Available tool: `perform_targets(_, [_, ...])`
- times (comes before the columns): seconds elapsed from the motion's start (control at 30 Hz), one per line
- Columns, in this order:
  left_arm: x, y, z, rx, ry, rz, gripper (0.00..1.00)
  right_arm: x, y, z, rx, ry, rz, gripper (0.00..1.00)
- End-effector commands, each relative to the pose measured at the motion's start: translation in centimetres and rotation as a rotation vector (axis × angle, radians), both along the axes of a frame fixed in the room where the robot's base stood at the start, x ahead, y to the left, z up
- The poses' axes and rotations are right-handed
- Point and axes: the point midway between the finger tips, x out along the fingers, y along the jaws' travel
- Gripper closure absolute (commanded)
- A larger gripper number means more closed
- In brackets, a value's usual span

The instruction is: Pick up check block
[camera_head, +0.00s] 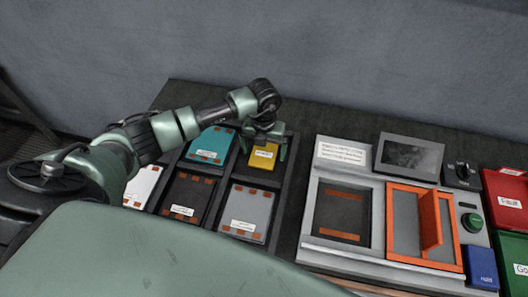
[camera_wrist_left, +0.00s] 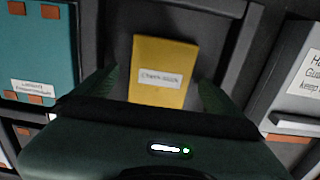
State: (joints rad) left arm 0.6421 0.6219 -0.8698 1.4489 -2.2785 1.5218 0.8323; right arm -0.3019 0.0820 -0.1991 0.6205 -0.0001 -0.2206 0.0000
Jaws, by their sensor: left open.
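The yellow check block (camera_head: 263,160) sits in a compartment of the dark tray (camera_head: 283,178), at its back right. It also shows in the left wrist view (camera_wrist_left: 160,65), with a white label whose text is blurred. My left gripper (camera_head: 262,148) is over this compartment and is open. In the left wrist view its fingers (camera_wrist_left: 158,92) stand to the left and right of the yellow block, with gaps visible at the sides. I cannot tell how far down the fingers reach. The block's near end is hidden by the gripper body. My right gripper is not in view.
A teal block (camera_head: 210,145) lies left of the yellow one. A black block (camera_head: 186,199), a grey block (camera_head: 246,213) and a white block (camera_head: 141,187) fill other compartments. Right of the tray stands a grey panel (camera_head: 310,245) with an orange-framed slot (camera_head: 447,200) and a green button (camera_head: 472,221).

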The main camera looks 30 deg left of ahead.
Motion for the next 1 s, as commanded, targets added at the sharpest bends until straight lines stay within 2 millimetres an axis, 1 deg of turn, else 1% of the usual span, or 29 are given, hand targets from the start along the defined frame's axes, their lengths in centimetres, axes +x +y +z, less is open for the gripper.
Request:
perform_targets(0.1, [0.01,-0.04,-0.66,0.0,-0.001,-0.001,0.02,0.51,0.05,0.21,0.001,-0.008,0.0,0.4])
perform_targets(0.3, [0.02,0.0,-0.74,0.0,-0.001,-0.001,0.02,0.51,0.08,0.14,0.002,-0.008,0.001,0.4])
perform_targets(0.37, [0.01,-0.01,-0.73,0.0,-0.001,-0.001,0.19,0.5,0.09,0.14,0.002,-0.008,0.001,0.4])
perform_targets(0.4, [0.01,-0.01,-0.72,0.0,-0.001,-0.001,0.3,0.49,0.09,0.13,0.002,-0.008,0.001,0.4])
perform_targets(0.47, [0.01,-0.01,-0.71,0.0,-0.001,-0.001,0.46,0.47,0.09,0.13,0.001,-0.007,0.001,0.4])
perform_targets(0.5, [0.02,0.0,-0.71,0.0,-0.001,-0.001,0.57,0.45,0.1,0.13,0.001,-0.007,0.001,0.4])
perform_targets(0.57, [0.02,0.0,-0.7,0.0,-0.001,-0.001,0.74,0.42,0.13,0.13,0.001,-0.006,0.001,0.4])
perform_targets(0.6, [0.02,0.0,-0.7,0.0,-0.001,-0.001,0.85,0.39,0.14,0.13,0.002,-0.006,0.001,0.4])
perform_targets(0.63, [0.09,-0.02,-0.61,0.0,-0.003,-0.001,0.87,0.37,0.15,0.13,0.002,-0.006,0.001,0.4])
perform_targets(0.87, [0.1,-0.02,-0.53,0.0,-0.003,-0.001,0.87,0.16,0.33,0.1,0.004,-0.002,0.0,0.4])
perform_targets(1.0, [0.14,-0.01,0.09,-0.001,-0.003,-0.001,0.87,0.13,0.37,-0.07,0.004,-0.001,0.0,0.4])
